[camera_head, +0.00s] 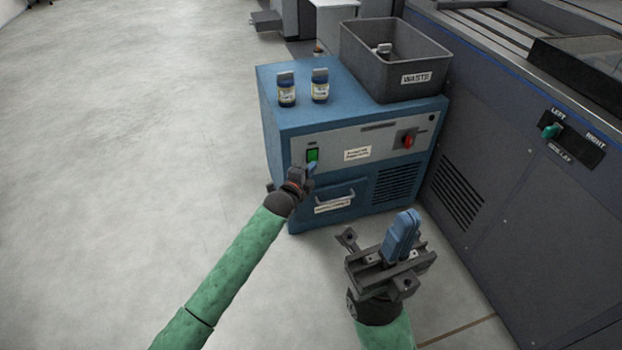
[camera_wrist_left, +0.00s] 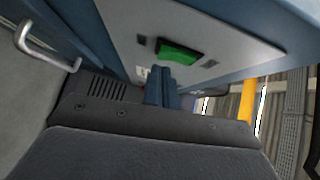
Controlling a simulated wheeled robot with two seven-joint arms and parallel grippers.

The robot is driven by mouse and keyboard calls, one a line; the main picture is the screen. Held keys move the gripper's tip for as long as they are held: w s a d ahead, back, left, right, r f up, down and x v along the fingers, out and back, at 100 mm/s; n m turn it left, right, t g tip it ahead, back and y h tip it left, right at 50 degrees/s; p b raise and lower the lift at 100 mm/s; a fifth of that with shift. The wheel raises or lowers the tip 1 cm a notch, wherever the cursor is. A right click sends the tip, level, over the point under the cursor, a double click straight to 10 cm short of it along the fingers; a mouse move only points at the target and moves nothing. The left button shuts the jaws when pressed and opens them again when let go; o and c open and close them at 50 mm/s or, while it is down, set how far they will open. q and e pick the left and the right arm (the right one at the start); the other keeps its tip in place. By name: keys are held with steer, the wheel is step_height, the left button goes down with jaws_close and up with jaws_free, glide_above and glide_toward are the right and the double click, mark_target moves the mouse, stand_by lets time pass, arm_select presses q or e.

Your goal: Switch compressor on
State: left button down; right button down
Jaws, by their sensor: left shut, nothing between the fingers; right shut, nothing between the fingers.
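The compressor (camera_head: 275,125) is a blue cabinet with a grey front panel. A green rocker switch (camera_head: 312,155) sits at the left of the panel, and a red rotary knob (camera_head: 408,141) sits at its right. The green switch also shows large in the left wrist view (camera_wrist_left: 180,50). My left gripper (camera_head: 312,168) is shut and empty, its blue fingertips just below the green switch. In the left wrist view the fingertips (camera_wrist_left: 163,75) point at the panel near the switch; I cannot tell whether they touch. My right gripper (camera_head: 406,222) is shut and empty, in front of the cabinet at the lower right.
A drawer handle (camera_head: 335,195) is below the panel. The floor at left is clear.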

arm_select(q)
steer(key=shift+w+a, duration=0.15)
steer(key=shift+w, duration=0.3)
steer(key=shift+f, duration=0.1)
